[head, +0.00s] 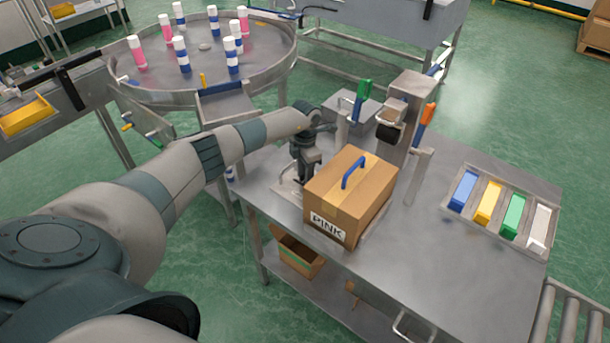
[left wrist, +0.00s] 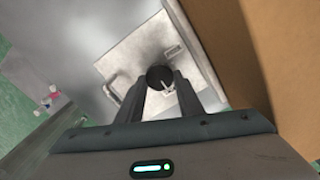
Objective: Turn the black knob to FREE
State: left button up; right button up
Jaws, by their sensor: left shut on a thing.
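The black knob (left wrist: 160,75) shows in the left wrist view as a round dark disc between my fingertips, over a pale metal plate (left wrist: 130,62). My left gripper (left wrist: 165,88) is shut on the knob. In the head view my left gripper (head: 303,177) points down at the plate (head: 287,190) on the steel table, just left of the cardboard box, and hides the knob. A small pale pointer-like piece shows beside the knob between the fingers. I cannot read any FREE label or tell the knob's setting. My right gripper is not in view.
A cardboard box marked PINK (head: 350,195) with a blue handle stands close right of my left gripper. Behind it is a post with a press head (head: 405,105) and green and orange handles. Coloured blocks sit in a tray (head: 447,206) at right.

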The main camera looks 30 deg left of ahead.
pick_arm(q)
jog(key=shift+n, duration=0.4)
jog(key=shift+n+b, duration=0.4)
jog(key=shift+n, duration=1.7)
jog(key=n, duration=0.5)
jog(key=shift+d+n+b, duration=0.15)
jog(key=shift+n+b, duration=0.15)
jog(key=n, duration=0.3)
jog(key=shift+n, duration=0.3)
jog(key=shift+w+n+p, duration=0.1)
jog(key=shift+n+p, duration=0.5)
jog(key=shift+n, duration=1.3)
jog(key=shift+d, duration=0.1)
jog(key=o, duration=1.1)
jog(key=shift+c, duration=0.2)
